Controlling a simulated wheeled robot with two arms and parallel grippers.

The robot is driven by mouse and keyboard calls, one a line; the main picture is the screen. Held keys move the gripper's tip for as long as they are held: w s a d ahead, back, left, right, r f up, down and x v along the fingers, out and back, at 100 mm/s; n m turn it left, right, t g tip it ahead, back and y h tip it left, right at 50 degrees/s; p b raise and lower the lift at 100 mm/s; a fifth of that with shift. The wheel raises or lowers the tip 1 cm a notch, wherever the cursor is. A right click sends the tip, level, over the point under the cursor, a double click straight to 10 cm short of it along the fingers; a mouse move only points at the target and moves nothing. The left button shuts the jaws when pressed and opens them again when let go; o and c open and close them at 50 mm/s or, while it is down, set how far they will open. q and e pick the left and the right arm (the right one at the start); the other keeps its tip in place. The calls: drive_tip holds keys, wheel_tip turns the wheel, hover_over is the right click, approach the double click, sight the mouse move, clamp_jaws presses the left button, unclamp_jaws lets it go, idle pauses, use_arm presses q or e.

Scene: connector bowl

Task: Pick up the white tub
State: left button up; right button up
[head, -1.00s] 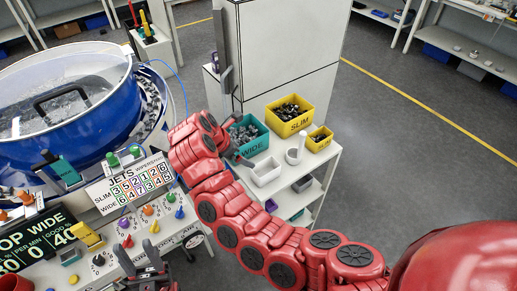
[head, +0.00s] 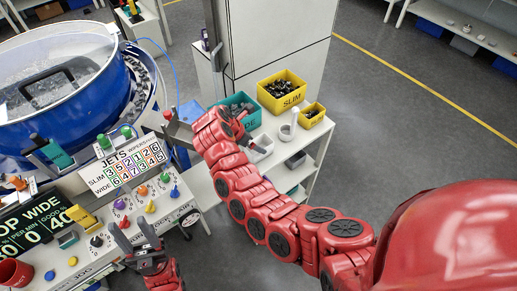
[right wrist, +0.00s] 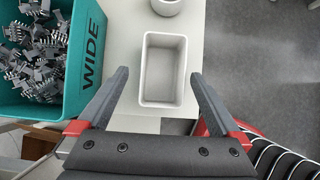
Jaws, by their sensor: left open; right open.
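The white tub (right wrist: 163,40) is an empty open rectangular box on the white shelf top, upright in the right wrist view. In the head view the tub (head: 263,149) is partly hidden by my right gripper (head: 249,141). In the right wrist view my right gripper (right wrist: 160,76) is open, with one finger on each side of the tub's near part. Gaps show between fingers and tub walls; their height relative to the rim is hard to tell. My left gripper (head: 130,225) is open and empty by the control panel.
A teal WIDE bin (right wrist: 75,60) of grey connectors stands close left of the tub. A white round cup (right wrist: 166,6) is just beyond it. Yellow bins (head: 282,92) stand farther back on the shelf. Right of the shelf is open floor.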

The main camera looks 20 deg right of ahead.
sight(263, 140)
drive_tip(key=x, duration=0.2)
drive_tip(key=p+x, duration=0.1)
drive_tip(key=shift+s+d+f, duration=0.15)
drive_tip(key=shift+d+f, duration=0.05)
drive_tip(key=shift+f, duration=0.2)
drive_tip(key=shift+d+f, duration=0.1)
drive_tip(key=shift+f, duration=0.2)
drive_tip(key=shift+c, duration=0.3)
drive_tip(key=c, duration=1.3)
